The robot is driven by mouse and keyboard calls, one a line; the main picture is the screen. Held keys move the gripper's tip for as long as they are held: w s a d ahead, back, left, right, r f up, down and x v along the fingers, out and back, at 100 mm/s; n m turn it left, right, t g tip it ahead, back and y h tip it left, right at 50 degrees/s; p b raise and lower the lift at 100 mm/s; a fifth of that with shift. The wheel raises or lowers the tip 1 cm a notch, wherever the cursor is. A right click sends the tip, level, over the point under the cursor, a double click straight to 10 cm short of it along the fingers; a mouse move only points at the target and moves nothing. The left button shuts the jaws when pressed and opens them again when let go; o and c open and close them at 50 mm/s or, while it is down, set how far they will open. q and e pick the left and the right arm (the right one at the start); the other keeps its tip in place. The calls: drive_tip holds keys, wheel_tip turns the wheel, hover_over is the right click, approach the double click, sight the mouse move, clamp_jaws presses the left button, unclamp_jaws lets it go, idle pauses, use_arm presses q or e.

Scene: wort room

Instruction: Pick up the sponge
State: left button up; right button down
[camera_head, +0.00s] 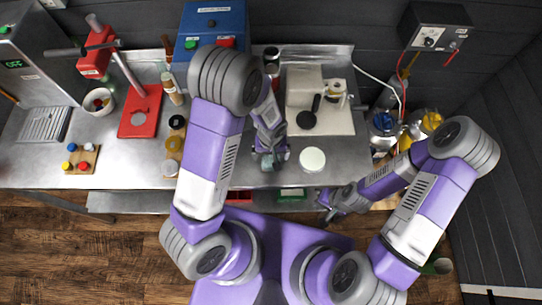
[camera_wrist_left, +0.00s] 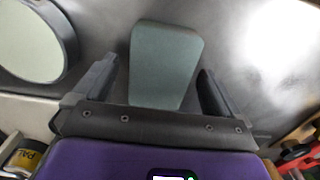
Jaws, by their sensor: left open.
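The sponge (camera_wrist_left: 165,62) looks like a grey-green block with rounded corners on the metal bench top in the left wrist view. My left gripper (camera_wrist_left: 156,68) is open, with one finger on each side of the sponge's near part and visible gaps between. In the head view my left gripper (camera_head: 270,160) is low over the bench near its front edge, and the sponge is largely hidden under it. My right gripper (camera_head: 326,206) is off the bench's front edge, apart from the sponge; its jaws are too small to read.
A pale round lid or dish (camera_head: 312,159) stands beside my left gripper; it also shows in the left wrist view (camera_wrist_left: 32,40). A light board (camera_head: 340,118) with a box and dark items lies behind. A red stand (camera_head: 140,112) is further left.

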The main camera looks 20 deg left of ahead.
use_arm(q)
drive_tip(key=c, duration=1.2)
wheel_tip(320, 180, up, 10)
drive_tip(key=shift+p, duration=0.3)
